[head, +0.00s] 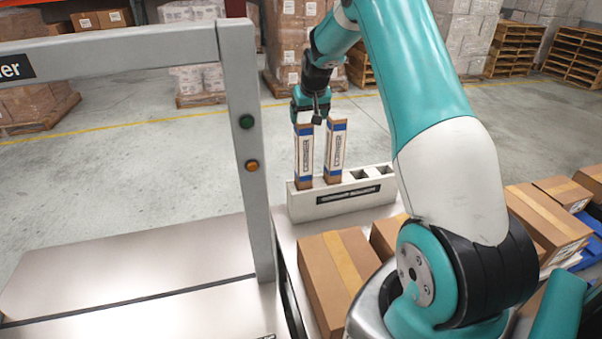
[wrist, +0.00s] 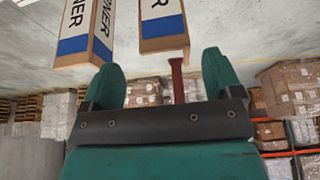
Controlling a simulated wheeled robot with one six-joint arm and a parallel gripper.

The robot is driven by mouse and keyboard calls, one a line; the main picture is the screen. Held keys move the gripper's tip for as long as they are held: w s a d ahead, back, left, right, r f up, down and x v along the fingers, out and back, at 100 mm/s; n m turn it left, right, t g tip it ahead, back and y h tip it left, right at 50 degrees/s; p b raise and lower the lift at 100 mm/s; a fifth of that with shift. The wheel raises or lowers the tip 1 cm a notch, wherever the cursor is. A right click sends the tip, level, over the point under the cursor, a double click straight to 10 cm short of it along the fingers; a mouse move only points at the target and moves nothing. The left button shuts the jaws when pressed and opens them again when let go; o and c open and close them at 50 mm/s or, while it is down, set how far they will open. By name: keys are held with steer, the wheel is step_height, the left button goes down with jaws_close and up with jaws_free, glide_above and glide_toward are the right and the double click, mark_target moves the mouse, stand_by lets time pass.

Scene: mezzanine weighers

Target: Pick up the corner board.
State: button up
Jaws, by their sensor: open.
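Two corner boards, brown with white labels and blue bands, stand upright in a pale slotted holder (head: 304,207). The left board (head: 304,158) and the right board (head: 336,160) are side by side in its left slots. My gripper (head: 310,112) is at the height of their upper ends. In the wrist view the left board (wrist: 86,32) and the right board (wrist: 161,22) show at the top, beyond the fingertips. My gripper (wrist: 167,75) is open there, with no board between its fingers. The exact gap to the boards is hard to tell.
Two slots on the holder's right are empty. Brown cartons (head: 339,270) lie in front of the holder. A grey frame post (head: 247,150) with green and orange buttons rises to the left, beside a flat metal platform (head: 140,265). Wrapped pallets stand behind on open floor.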

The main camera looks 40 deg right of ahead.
mark_target(305, 125)
steer(key=p+x, duration=0.2)
steer(key=x, duration=0.1)
steer(key=p+x, duration=0.1)
steer(key=x, duration=0.1)
steer(key=shift+a, duration=0.3)
steer(key=shift+c, duration=0.4)
steer(key=c, duration=1.1)
steer(key=shift+c, duration=0.5)
steer(key=shift+r, duration=0.15)
